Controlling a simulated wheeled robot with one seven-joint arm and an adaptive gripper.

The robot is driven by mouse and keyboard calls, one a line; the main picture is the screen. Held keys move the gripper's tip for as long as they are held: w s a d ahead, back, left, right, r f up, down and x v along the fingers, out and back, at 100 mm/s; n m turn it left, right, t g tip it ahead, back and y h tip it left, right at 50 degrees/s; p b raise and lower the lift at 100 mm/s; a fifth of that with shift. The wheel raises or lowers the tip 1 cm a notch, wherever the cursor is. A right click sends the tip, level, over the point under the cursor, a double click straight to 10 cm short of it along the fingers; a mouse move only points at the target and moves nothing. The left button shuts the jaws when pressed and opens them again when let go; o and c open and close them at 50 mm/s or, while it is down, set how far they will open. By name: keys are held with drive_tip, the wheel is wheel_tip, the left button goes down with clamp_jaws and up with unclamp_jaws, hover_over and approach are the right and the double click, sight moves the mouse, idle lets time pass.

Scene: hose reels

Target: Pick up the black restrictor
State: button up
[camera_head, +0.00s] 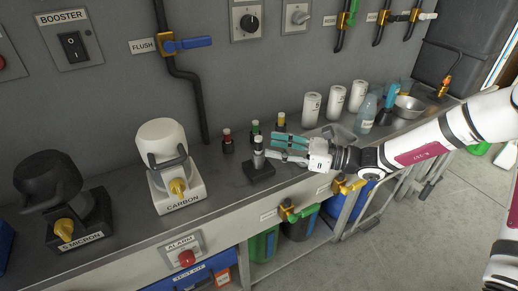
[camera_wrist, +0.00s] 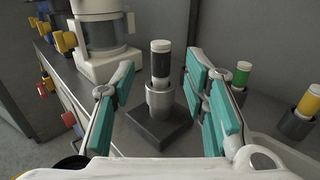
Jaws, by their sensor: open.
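The black restrictor (camera_wrist: 161,64) is a dark upright cylinder with a white cap. It stands in a silver socket (camera_wrist: 160,101) on a square black base (camera_wrist: 158,130). In the head view the restrictor (camera_head: 258,142) stands on the bench, with its lower part in the socket. My gripper (camera_wrist: 160,76) is open, with one teal-padded finger on each side of the restrictor in the wrist view. Gaps show on both sides, and nothing is held. In the head view my gripper (camera_head: 268,147) reaches in from the right, close beside the restrictor.
Red (camera_head: 227,137), green (camera_head: 255,128) and yellow (camera_head: 281,120) capped cylinders stand in dark holders nearby. The carbon housing (camera_head: 162,142) is to the left. The wall is behind.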

sight(258, 138)
drive_tip(key=a, duration=0.3)
drive_tip(key=w+a+b, duration=0.1)
drive_tip(key=a, duration=0.1)
drive_tip(key=shift+w+a+r, duration=0.1)
drive_tip(key=shift+a+r, duration=0.15)
drive_tip(key=shift+r, duration=0.15)
clamp_jaws()
